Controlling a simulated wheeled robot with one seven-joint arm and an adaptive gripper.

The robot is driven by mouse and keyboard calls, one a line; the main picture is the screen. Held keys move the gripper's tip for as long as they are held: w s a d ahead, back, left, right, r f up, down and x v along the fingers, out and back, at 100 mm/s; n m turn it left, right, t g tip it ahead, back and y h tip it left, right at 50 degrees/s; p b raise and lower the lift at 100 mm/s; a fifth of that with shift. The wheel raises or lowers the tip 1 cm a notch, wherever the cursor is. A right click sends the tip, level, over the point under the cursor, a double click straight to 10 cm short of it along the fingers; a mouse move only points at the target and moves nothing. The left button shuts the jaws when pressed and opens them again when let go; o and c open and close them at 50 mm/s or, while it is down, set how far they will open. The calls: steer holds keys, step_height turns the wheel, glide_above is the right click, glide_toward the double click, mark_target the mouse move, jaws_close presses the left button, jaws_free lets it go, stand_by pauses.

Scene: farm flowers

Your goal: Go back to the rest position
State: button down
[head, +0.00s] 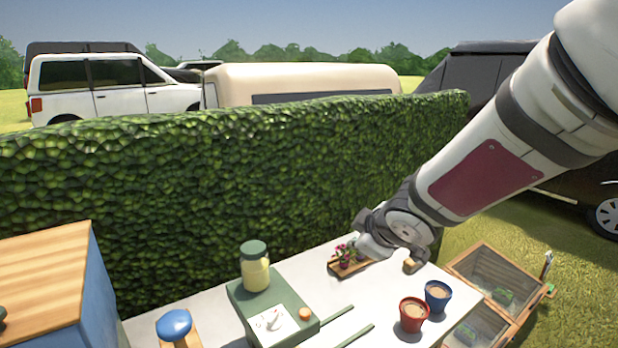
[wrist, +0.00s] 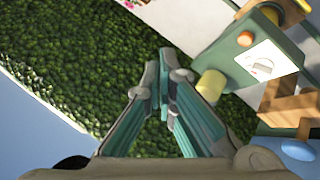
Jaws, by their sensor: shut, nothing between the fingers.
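My gripper (wrist: 163,88) is shut and empty in the wrist view. Its fingertips meet in front of the green hedge, apart from the things on the table. In the head view my arm comes down from the upper right. Its wrist end is over the back of the white table (head: 292,270), close to a small wooden tray of pink flowers (head: 348,262). The fingers are hard to make out there.
The hedge (head: 250,180) runs behind the table. A green box (wrist: 243,67) holds a yellow jar (head: 256,272). Red (head: 413,315) and blue (head: 437,298) pots stand at right, near wooden cold frames (head: 500,272). A blue-capped object (head: 174,325) stands at front left.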

steer(key=s+d+r+m+g+h, duration=0.1)
steer(key=s+d+r+m+h, duration=0.1)
steer(key=s+d+r+m, duration=0.3)
steer(key=s+d+r+m+h, duration=0.2)
steer(key=s+d, duration=0.2)
steer(key=s, duration=0.3)
steer(key=s+m+g+y, duration=0.2)
steer(key=s+m, duration=0.3)
steer(key=s, duration=1)
steer(key=shift+s+a+r, duration=0.2)
steer(key=shift+s+r, duration=0.1)
steer(key=shift+r, duration=0.15)
